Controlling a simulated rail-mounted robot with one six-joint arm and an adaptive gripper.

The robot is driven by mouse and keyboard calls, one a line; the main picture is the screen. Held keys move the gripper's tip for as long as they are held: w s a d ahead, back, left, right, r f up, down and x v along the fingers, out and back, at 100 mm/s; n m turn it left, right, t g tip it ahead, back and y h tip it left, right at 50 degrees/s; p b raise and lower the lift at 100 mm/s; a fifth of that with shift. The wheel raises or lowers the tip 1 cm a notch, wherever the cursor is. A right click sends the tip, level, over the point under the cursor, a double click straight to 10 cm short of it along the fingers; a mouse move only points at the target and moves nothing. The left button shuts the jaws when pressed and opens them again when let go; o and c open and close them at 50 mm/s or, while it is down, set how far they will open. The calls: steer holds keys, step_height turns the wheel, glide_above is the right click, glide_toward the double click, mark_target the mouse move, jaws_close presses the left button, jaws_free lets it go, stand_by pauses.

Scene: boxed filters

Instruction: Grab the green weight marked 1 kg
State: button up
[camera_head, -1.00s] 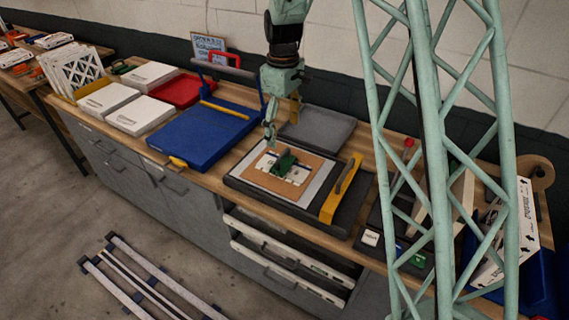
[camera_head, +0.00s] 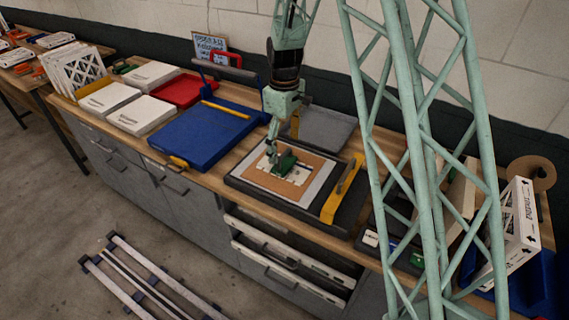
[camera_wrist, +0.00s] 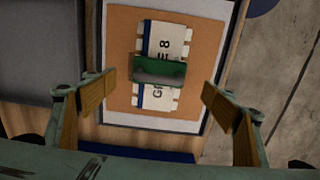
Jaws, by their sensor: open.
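The green weight (camera_wrist: 160,69) lies on a white card (camera_wrist: 166,38) with dark lettering, on an orange-brown sheet. It shows in the head view as a small dark green block (camera_head: 286,162); no 1 kg mark is readable. My gripper (camera_wrist: 158,100) is open, its two wood-coloured pads on either side of the weight and somewhat nearer the camera. The pads do not touch the weight. In the head view my gripper (camera_head: 272,157) hangs just over the sheet, at the weight's left side.
The sheet lies on a dark board with a yellow bar (camera_head: 342,188) at its right. A blue board (camera_head: 205,140) is to the left and a grey tray (camera_head: 325,128) is behind. Another green block (camera_head: 417,259) sits at the right, partly behind my lattice column.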

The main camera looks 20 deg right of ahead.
mark_target(285, 162)
steer(key=shift+f, duration=0.9)
steer(key=shift+f, duration=0.1)
steer(key=shift+f, duration=2.5)
steer(key=shift+w, duration=0.1)
steer(key=c, duration=1.5)
